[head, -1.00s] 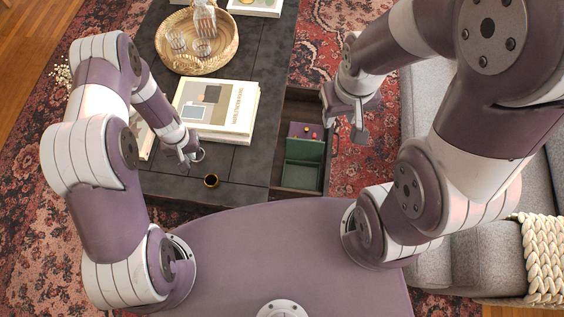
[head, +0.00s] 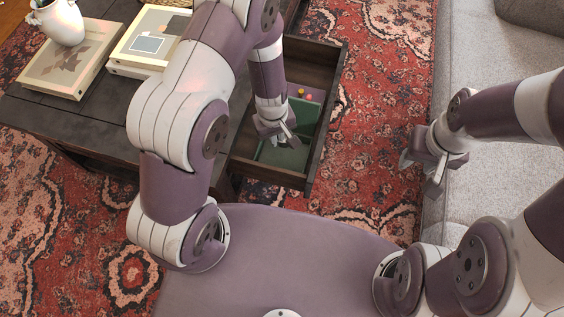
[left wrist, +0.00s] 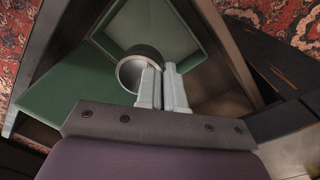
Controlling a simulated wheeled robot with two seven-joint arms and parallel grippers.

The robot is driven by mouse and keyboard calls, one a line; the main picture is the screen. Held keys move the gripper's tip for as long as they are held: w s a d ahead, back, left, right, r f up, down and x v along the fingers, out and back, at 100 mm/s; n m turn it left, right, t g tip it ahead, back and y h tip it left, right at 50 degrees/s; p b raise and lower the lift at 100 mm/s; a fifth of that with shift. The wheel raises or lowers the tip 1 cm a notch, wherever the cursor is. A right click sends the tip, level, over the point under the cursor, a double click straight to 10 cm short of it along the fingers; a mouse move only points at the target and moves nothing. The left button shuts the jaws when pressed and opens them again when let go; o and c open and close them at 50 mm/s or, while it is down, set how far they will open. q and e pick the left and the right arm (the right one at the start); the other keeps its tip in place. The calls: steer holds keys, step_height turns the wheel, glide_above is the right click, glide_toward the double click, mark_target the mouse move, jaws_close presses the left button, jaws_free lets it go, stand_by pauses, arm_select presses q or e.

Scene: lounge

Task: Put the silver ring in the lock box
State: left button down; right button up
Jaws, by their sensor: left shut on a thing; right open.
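My left gripper (head: 287,138) is shut on the silver ring (left wrist: 128,75), which shows as a round band at its fingertips in the left wrist view. The ring is hard to make out in the head view. The green lock box (head: 278,158) stands open inside the pulled-out drawer; its green panels also show in the left wrist view (left wrist: 62,92). The gripper and ring are over the box, and the arm hides part of it. I cannot tell how high the ring is above the box floor. My right gripper (head: 434,170) is open and empty, off to the right.
The dark wooden drawer (head: 318,140) extends from the coffee table (head: 90,118). A purple item (head: 312,93) with small coloured pieces lies behind the box. Books (head: 75,58) and a white pot (head: 58,20) are on the table. A grey sofa (head: 490,80) is at right.

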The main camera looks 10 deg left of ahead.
arm_select(q)
step_height(320, 180, down, 10)
steer(key=b, duration=0.6)
steer(key=shift+r+b, duration=0.15)
steer(key=shift+b, duration=0.25)
steer(key=shift+r, duration=0.25)
steer(key=shift+f, duration=0.15)
steer(key=c, duration=1.6)
jaws_free()
steer(key=o, duration=0.3)
step_height(320, 180, up, 12)
steer(key=p, duration=1)
step_height(320, 180, up, 7)
steer(key=m, duration=0.2)
glide_above(277, 158)
steer(key=a, duration=0.2)
steer(key=s+a+r+m, duration=0.1)
steer(key=s+r, duration=0.1)
steer(key=r, duration=0.1)
steer(key=s+a+r+m, duration=0.1)
steer(key=s+r+m, duration=0.1)
steer(key=s+r, duration=0.1)
steer(key=s+a+r+m+t, duration=0.1)
steer(key=s+a+r+m, duration=0.1)
steer(key=r, duration=0.3)
steer(key=shift+s, duration=0.65)
